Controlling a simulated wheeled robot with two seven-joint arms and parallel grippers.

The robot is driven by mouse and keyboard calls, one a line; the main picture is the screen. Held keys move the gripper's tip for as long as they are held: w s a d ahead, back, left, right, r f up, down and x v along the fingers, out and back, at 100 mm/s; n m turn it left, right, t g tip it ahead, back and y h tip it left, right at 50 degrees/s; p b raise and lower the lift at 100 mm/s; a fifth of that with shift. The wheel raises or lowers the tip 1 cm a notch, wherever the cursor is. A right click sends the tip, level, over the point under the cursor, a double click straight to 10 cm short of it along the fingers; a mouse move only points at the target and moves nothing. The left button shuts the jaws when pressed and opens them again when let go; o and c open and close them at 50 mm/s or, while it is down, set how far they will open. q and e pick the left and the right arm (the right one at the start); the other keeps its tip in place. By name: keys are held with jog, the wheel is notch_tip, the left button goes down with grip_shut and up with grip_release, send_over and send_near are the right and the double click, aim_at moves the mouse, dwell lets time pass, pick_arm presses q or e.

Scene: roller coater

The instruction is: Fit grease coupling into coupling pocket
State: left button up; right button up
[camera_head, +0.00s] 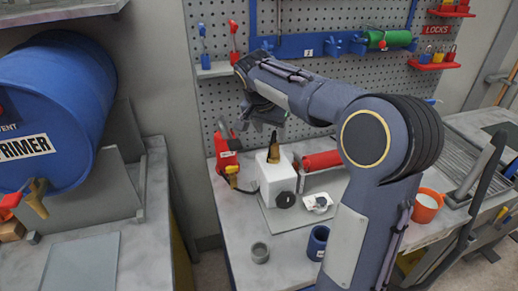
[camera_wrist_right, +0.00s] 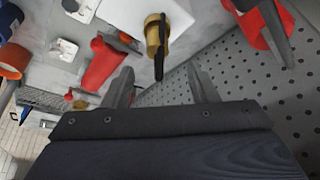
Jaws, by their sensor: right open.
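My right gripper (camera_head: 262,116) is above the back of the bench, by the pegboard. In the right wrist view, its two fingers (camera_wrist_right: 160,88) are apart with nothing held between them. A brass fitting with a black lever (camera_wrist_right: 155,35) stands on a white block, beyond the fingertips. The same fitting (camera_head: 273,152) shows in the head view below the gripper. I cannot tell for sure which part is the grease coupling or its pocket. A grey ring-shaped piece (camera_head: 260,252) and a blue cup-like holder (camera_head: 317,243) stand at the bench front. My left gripper is out of view.
The white block (camera_head: 277,180) has a dark knob. A red tool (camera_head: 227,152) stands left of it, a red roller (camera_head: 322,160) right of it. The pegboard (camera_head: 300,80) rises close behind. An orange cup (camera_head: 427,206) is at right. A blue drum (camera_head: 55,110) is at left.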

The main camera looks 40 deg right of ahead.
aim_at(274, 143)
jog(key=p+x, duration=0.1)
jog(key=x, duration=0.6)
jog(key=shift+s+f, duration=0.1)
jog(key=shift+s, duration=0.05)
grip_shut()
